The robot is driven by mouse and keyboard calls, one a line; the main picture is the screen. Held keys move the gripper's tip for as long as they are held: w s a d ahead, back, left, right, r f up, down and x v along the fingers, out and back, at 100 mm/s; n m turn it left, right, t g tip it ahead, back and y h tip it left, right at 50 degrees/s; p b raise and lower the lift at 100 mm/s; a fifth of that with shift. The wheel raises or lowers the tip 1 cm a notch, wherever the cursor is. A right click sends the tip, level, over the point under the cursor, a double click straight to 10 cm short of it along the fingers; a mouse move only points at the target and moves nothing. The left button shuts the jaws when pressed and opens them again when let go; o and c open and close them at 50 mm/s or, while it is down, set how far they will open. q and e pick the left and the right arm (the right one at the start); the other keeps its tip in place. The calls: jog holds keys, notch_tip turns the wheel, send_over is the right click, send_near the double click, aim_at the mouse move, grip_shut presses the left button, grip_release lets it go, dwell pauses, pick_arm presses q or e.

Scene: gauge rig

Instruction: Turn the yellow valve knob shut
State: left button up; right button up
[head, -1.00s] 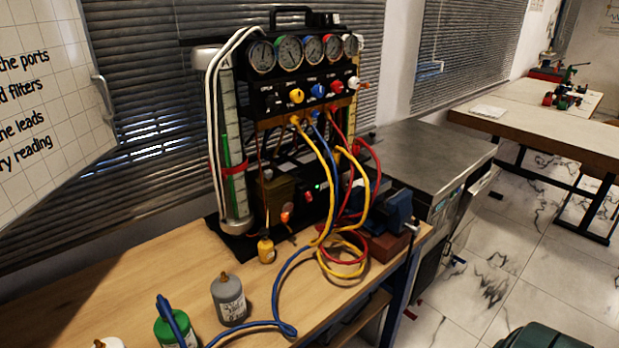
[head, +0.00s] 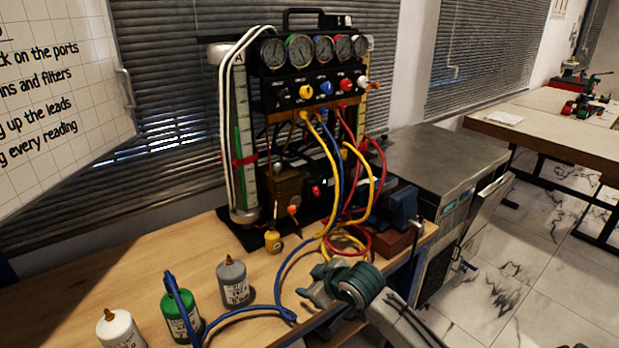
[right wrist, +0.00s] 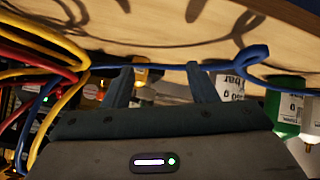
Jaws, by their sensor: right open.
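The yellow valve knob (head: 306,91) sits on the black front panel of the gauge rig (head: 285,100), below the row of round gauges (head: 299,50). It is in plain sight in the head view, with a blue knob (head: 326,88) and a red knob (head: 346,84) to its right. My right gripper (head: 315,283) is low in front of the rig, over the front edge of the bench, well below and apart from the yellow knob. In the right wrist view its two fingers (right wrist: 162,75) are spread with nothing held between them. My left gripper is not in view.
Yellow, red and blue hoses (head: 331,150) hang from the rig and loop onto the bench (head: 130,262). Grey (head: 233,285), green (head: 181,318) and white (head: 119,332) bottles stand at the front left. A blue vise (head: 400,206) is at the right.

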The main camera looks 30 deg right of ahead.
jog(key=w+d+r+t, duration=0.2)
jog(key=w+d+r, duration=0.2)
jog(key=w+r, duration=0.4)
jog(key=n+t+y, duration=0.1)
jog(key=t, duration=0.5)
send_near(308, 93)
jog(key=w+p, duration=0.1)
jog(key=w, duration=0.2)
jog(key=w+p, duration=0.1)
jog(key=w, duration=0.2)
jog(key=w+p, duration=0.2)
jog(key=w, duration=0.1)
jog(key=shift+a+r, duration=0.2)
jog(key=shift+a, duration=0.15)
jog(key=shift+w+f+n, duration=0.15)
jog(key=shift+w+n, duration=0.15)
jog(key=shift+w, duration=0.05)
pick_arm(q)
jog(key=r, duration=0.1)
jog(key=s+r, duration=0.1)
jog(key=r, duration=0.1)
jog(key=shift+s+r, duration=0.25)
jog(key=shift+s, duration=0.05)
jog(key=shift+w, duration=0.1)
pick_arm(e)
jog(key=c, duration=1)
